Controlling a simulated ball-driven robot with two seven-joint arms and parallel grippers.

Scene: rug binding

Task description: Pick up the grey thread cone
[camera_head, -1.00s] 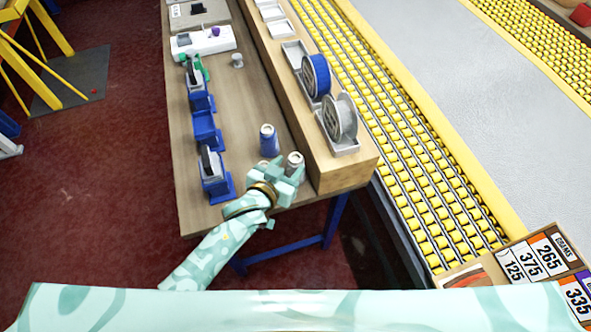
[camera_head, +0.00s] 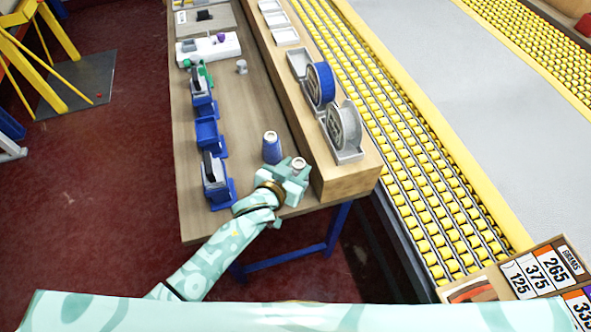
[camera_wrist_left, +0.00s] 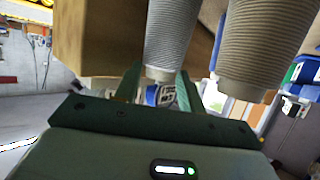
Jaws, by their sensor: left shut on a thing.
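The grey thread cone (camera_head: 298,164) is upright near the front end of the wooden table, with only its top showing above my left gripper (camera_head: 290,180). The gripper is shut on it; I cannot tell whether its base touches the table. In the left wrist view the scene looks upside down, and a grey ribbed cone (camera_wrist_left: 170,38) lies between the green fingers of my left gripper (camera_wrist_left: 160,88). A blue thread cone (camera_head: 271,149) stands just beyond and left of it. My right gripper is not in view.
A second, beige-grey cone (camera_wrist_left: 262,48) is close beside the fingers in the wrist view. A wooden riser (camera_head: 345,182) with spools is just right of the gripper. Blue holders (camera_head: 217,183) line the table's left.

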